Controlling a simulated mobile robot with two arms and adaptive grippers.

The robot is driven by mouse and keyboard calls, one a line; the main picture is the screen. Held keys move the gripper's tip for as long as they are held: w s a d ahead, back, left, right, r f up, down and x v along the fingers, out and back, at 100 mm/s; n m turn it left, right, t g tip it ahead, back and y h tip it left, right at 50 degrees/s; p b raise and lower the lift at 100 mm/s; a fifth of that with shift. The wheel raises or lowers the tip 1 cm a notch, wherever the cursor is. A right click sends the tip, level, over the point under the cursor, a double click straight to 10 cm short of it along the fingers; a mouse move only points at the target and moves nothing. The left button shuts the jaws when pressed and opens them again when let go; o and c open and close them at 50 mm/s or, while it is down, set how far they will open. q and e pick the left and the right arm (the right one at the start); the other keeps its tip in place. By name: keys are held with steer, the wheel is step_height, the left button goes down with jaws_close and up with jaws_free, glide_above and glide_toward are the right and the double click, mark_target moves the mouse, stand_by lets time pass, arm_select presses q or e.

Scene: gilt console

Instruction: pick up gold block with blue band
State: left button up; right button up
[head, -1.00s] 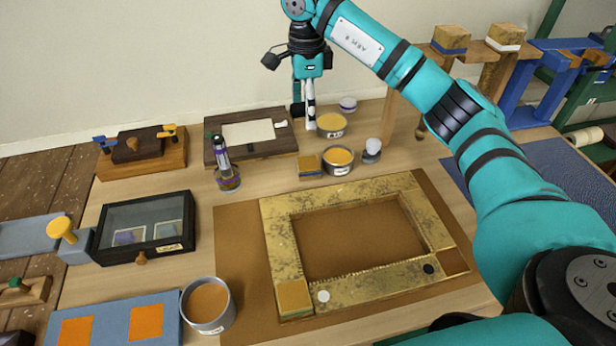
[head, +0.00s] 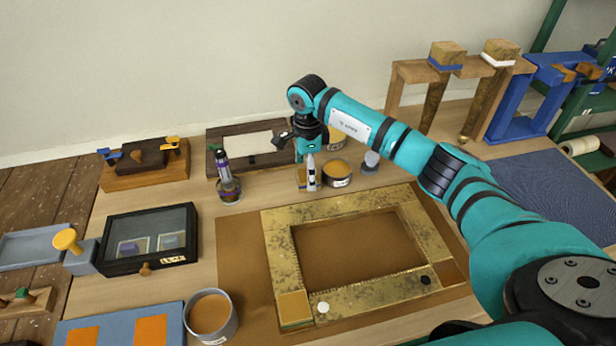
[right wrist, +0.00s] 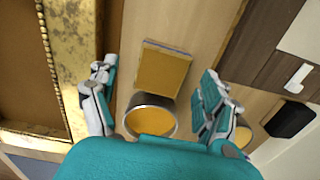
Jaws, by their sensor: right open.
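A small gold block with a blue band (right wrist: 165,70) lies on the wooden table. In the right wrist view it sits between the spread fingers, nearer their tips, with the blue showing along its far edge. In the head view the block (head: 301,180) is mostly hidden behind my right gripper (head: 311,184). My right gripper (right wrist: 157,80) is open and empty, pointing down over the block; I cannot tell how high above it. My left gripper is not in view.
A tin of gold-coloured filling (head: 338,179) stands close beside the block. A white-knobbed item (head: 370,162) and a dark bottle (head: 229,188) stand nearby. A gilt frame (head: 278,251) lies in front on a brown mat. Console legs (head: 432,108) stand at the back right.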

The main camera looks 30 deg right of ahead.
steer(key=shift+f, duration=1.35)
steer(key=c, duration=1.3)
